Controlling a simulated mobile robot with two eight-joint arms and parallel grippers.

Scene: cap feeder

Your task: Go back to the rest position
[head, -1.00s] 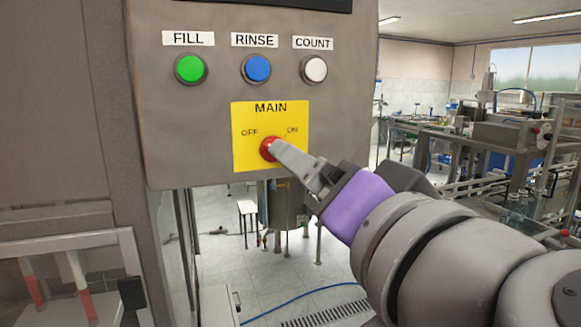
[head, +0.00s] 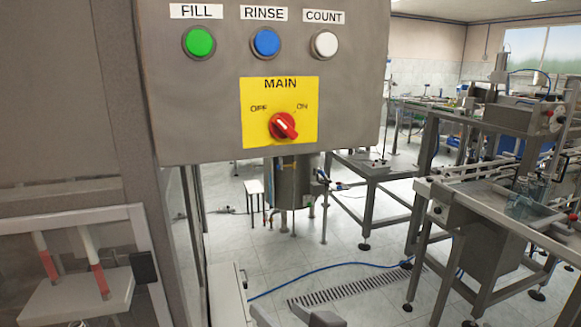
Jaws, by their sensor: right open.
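The red MAIN knob (head: 283,126) sits on a yellow plate (head: 257,128) marked OFF on the left and ON on the right. Its handle looks slanted, with a white mark on it; I cannot surely tell which setting it points at. Nothing touches the knob. My right gripper (head: 290,318) shows only in part at the bottom edge of the head view, well below the panel, with its jaws apart and nothing seen between them. My left gripper is not in view.
The grey control panel (head: 205,110) also carries a green FILL button (head: 199,42), a blue RINSE button (head: 266,42) and a white COUNT button (head: 324,44). A framed clear-fronted box (head: 140,232) stands lower left. A conveyor machine (head: 470,205) stands right.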

